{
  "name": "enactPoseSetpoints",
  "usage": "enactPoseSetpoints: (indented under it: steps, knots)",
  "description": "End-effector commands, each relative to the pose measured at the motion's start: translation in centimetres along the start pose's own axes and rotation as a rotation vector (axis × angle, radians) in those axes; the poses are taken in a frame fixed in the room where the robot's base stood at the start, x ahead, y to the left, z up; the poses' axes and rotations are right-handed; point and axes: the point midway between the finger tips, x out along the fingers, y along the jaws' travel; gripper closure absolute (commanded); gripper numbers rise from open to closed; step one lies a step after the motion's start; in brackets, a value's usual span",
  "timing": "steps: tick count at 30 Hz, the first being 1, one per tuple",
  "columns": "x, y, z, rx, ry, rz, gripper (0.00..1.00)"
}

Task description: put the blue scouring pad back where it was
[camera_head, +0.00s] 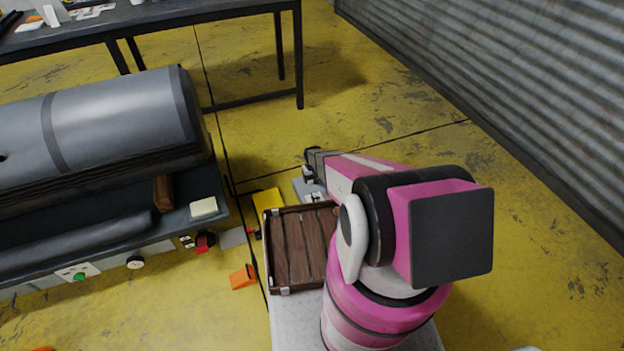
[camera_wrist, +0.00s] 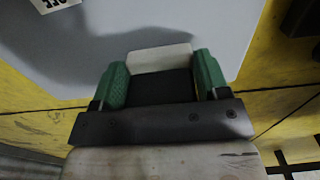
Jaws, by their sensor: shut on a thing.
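My gripper (camera_wrist: 160,75) has green fingertips and is shut on a pale block (camera_wrist: 158,58). The block spans the gap between the fingers. I see no blue on it, so I cannot tell whether it is the blue scouring pad. A smooth grey surface with a white printed label lies beyond the fingers in the wrist view. In the head view my gripper (camera_head: 309,160) is at the far end of my pink arm, out past the wooden crate, and what it holds cannot be made out. No clearly blue pad shows in either view.
The wooden crate (camera_head: 272,253) looks empty where visible. A grey boat tube (camera_head: 120,120) lies on a dark bench at left, with a cream block (camera_head: 203,208) at the bench's end. An orange thing (camera_head: 243,277) is on the floor. Open floor lies right, before a corrugated wall.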

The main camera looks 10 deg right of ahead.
Motion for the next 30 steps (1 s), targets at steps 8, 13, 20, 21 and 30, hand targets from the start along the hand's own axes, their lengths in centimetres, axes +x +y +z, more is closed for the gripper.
enactPoseSetpoints:
  steps: [8,13,20,21,30]
  knots:
    - [0.1,0.0,0.0,0.000,0.001,0.000,0.51]
    - [0.2,0.0,0.0,0.000,0.001,0.000,0.06]
    - [0.2,0.0,0.0,0.000,0.001,0.000,0.06]
    - [0.2,0.0,0.0,0.000,0.001,0.000,0.06]
    - [-3.4,-0.1,0.1,0.000,0.003,0.001,0.06]
